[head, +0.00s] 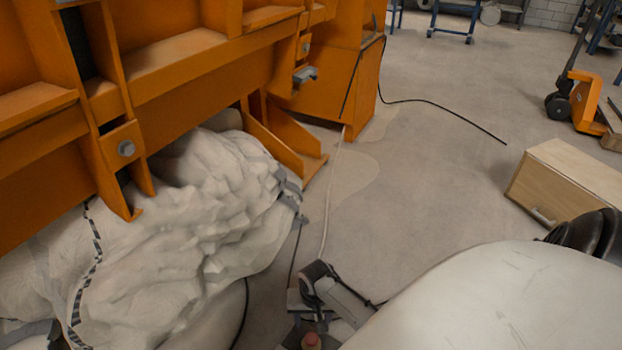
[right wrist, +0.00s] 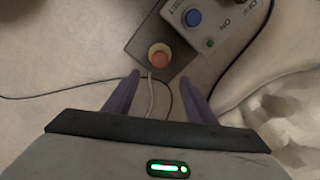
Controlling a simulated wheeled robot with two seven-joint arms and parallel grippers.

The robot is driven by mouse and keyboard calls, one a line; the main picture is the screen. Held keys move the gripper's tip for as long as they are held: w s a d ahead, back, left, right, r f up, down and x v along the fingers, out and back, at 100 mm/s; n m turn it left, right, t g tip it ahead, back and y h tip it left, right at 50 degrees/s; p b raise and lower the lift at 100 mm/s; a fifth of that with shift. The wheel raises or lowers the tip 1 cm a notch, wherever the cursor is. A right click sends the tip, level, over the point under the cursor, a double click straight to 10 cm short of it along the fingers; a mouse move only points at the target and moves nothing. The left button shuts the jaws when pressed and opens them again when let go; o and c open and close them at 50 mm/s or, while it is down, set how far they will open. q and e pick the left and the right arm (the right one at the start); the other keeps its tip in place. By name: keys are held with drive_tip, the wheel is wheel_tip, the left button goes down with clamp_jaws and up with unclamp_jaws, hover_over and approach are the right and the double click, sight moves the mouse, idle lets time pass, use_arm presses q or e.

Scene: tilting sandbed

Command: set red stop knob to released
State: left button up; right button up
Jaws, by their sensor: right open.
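The red stop knob (right wrist: 159,57) sits in a pale ring on a dark plate (right wrist: 146,38) in the right wrist view. In the head view the knob (head: 311,341) shows at the bottom edge. A grey control box (right wrist: 215,18) with a blue button (right wrist: 193,18) and a green light adjoins the plate. My right gripper (right wrist: 160,79) is open and empty. Its two fingertips lie just short of the knob, one to each side of its line, not touching it in the picture. In the head view the gripper (head: 315,316) is just above the knob. Whether the knob is pressed cannot be told. My left gripper is out of view.
An orange steel frame (head: 200,60) and a pale, lumpy sandbag (head: 190,220) fill the left. Cables lie on the floor near the plate. A wooden box (head: 570,180) stands at right, a pallet truck (head: 580,100) behind it.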

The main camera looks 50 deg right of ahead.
drive_tip(key=f+m+b, duration=0.1)
drive_tip(key=f, duration=0.1)
drive_tip(key=b, duration=0.4)
hover_over(312, 338)
drive_tip(key=shift+g, duration=0.4)
wheel_tip(312, 338, down, 5)
drive_tip(key=shift+w+f, duration=0.1)
drive_tip(key=shift+f, duration=0.05)
wheel_tip(312, 338, down, 4)
drive_tip(key=shift+r+b, duration=0.2)
drive_tip(key=shift+b, duration=0.95)
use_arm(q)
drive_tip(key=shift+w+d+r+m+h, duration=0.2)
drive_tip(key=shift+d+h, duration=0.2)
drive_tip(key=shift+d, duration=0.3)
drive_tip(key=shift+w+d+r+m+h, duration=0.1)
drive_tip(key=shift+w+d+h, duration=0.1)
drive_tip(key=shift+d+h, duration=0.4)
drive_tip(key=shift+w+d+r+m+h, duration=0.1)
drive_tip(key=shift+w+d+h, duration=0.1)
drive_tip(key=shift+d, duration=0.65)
use_arm(e)
drive_tip(key=shift+f, duration=0.35)
